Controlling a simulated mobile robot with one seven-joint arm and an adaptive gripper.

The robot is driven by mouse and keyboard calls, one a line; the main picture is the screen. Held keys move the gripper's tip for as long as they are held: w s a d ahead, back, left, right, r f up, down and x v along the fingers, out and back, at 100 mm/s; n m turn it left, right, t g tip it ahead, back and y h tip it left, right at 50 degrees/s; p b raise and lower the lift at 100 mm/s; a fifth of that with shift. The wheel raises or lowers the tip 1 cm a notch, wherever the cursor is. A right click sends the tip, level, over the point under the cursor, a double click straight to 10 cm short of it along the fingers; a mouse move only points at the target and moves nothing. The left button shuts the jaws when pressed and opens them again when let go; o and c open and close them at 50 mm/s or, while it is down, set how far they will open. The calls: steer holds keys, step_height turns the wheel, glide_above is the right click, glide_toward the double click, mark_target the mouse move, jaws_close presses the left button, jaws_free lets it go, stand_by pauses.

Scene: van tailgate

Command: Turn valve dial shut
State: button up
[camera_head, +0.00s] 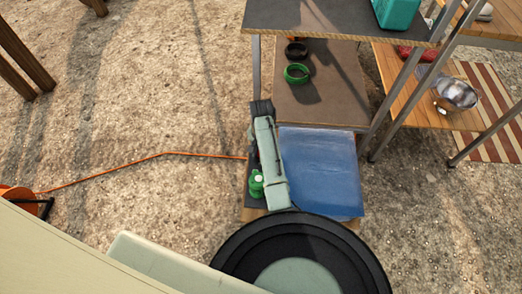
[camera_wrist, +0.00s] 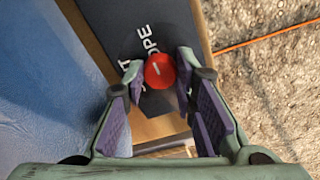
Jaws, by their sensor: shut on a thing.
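The valve dial (camera_wrist: 160,71) is a round red knob with a short white mark on its face, in the wrist view. The mark runs nearly crosswise in that picture. My gripper (camera_wrist: 159,72) is shut on the dial, one fingertip on each side of it. The dial sits over a dark panel (camera_wrist: 115,15) with white lettering, partly covered by the dial and fingers. In the head view my pale green arm hides the dial, and I cannot make out the fingertips there.
An orange cable (camera_head: 165,153) runs left across the gravel to an orange reel (camera_head: 16,200). Green and black rings (camera_head: 296,73) lie on a brown shelf behind. A metal bowl (camera_head: 455,93) stands on the right. Gravel at left is mostly clear.

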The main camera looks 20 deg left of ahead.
jaws_close()
steer(key=shift+r+n+p, duration=0.1)
steer(key=shift+n+p, duration=0.2)
steer(key=shift+p, duration=0.05)
steer(key=n+p, duration=0.2)
steer(key=n, duration=0.1)
steer(key=n+p, duration=0.2)
steer(key=n, duration=0.3)
steer(key=n+p, duration=0.2)
steer(key=n, duration=0.3)
steer(key=shift+n, duration=0.4)
steer(key=shift+n+p, duration=0.45)
steer(key=shift+n, duration=1.65)
